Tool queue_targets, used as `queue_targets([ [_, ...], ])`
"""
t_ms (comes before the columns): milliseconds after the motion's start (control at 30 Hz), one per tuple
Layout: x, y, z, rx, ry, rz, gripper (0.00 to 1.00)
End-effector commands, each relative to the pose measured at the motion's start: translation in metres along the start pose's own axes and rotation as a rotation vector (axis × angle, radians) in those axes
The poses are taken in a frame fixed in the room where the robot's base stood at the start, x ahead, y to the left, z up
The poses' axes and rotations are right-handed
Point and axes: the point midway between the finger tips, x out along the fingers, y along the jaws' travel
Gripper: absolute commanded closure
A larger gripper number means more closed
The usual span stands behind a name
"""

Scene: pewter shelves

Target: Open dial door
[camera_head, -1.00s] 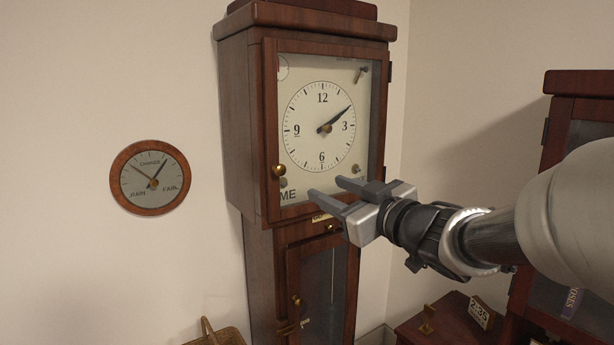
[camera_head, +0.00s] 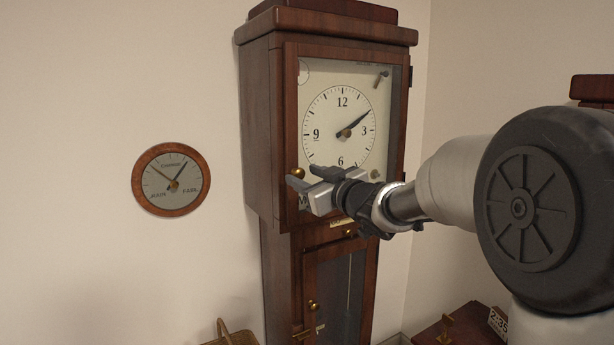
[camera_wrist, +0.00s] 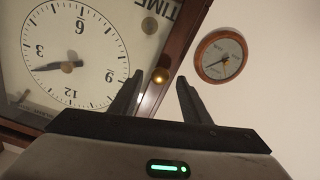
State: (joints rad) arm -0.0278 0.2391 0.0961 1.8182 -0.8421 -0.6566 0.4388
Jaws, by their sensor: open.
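The dial door (camera_head: 291,125) is the wood-framed glass door over the clock face on the tall clock, and it is shut. Its round brass knob (camera_head: 298,173) sits low on the left side of the frame. My gripper (camera_head: 300,177) is open in front of the door's lower left, overlapping the knob's lower edge in the head view. In the wrist view the knob (camera_wrist: 160,75) shows between and beyond the two fingers of my gripper (camera_wrist: 160,88), nearer the left finger. It appears untouched.
A round barometer (camera_head: 171,180) hangs on the wall to the left. A lower door with a brass knob (camera_head: 313,305) is below the dial. A basket (camera_head: 232,337) stands low at the left.

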Motion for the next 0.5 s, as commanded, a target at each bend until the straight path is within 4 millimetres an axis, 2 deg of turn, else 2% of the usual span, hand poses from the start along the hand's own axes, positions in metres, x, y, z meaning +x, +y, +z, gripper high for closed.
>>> queue_targets([
  [167,0.0128,-0.0006,0.0000,0.000,0.000,0.000,0.57],
  [433,0.0142,-0.0004,0.0000,0.000,0.000,0.000,0.57],
  [467,0.0142,-0.0004,0.0001,0.000,0.000,0.000,0.59],
  [500,0.0141,-0.0004,0.0001,0.000,0.000,0.000,0.66],
])
